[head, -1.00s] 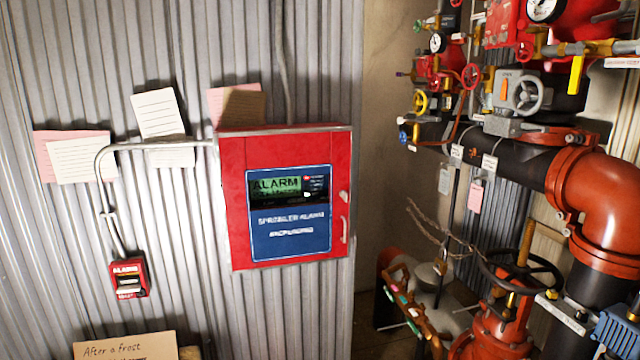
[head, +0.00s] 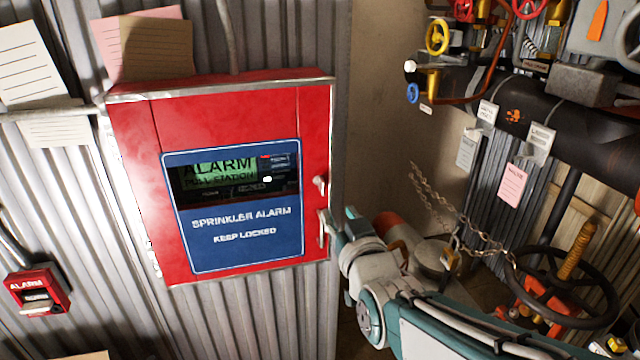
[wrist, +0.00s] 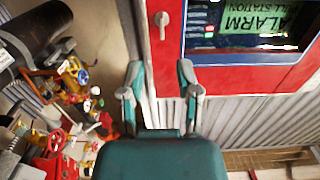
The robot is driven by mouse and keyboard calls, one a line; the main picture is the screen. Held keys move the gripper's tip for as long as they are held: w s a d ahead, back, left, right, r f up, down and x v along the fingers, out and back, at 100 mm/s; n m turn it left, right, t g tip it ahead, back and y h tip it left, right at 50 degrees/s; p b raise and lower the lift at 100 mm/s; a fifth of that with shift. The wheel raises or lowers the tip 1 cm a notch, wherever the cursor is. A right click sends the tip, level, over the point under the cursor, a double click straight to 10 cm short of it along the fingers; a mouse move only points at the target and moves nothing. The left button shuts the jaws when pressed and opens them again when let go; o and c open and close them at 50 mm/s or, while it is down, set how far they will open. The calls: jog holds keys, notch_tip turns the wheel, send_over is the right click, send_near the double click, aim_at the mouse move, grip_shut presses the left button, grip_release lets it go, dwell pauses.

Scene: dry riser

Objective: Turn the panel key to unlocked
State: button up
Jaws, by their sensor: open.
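The red alarm panel (head: 230,120) is mounted on the corrugated wall in the head view, its door closed. Its small display reads "ALARM PULL STATION". A pale key (head: 320,184) sits at the door's right edge, above a pale handle (head: 323,228). My gripper (head: 338,230) is beside the panel's right edge, close to the handle and lower than the key. In the wrist view my gripper (wrist: 160,80) is open, with nothing between the fingers. A pale piece that looks like the key (wrist: 162,20) shows on the red panel beyond the fingertips, apart from them.
A red alarm pull station (head: 38,290) is on the wall at lower left. Paper notes (head: 30,65) hang at upper left. Dark pipes (head: 590,120), a black handwheel (head: 560,285) and a chain (head: 440,200) crowd the right side. The space before the panel's face is clear.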

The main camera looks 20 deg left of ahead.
aim_at(323, 188)
jog(key=x, duration=1)
jog(key=shift+s+a+r, duration=0.15)
jog(key=shift+w+a, duration=0.15)
jog(key=shift+w, duration=0.3)
grip_shut()
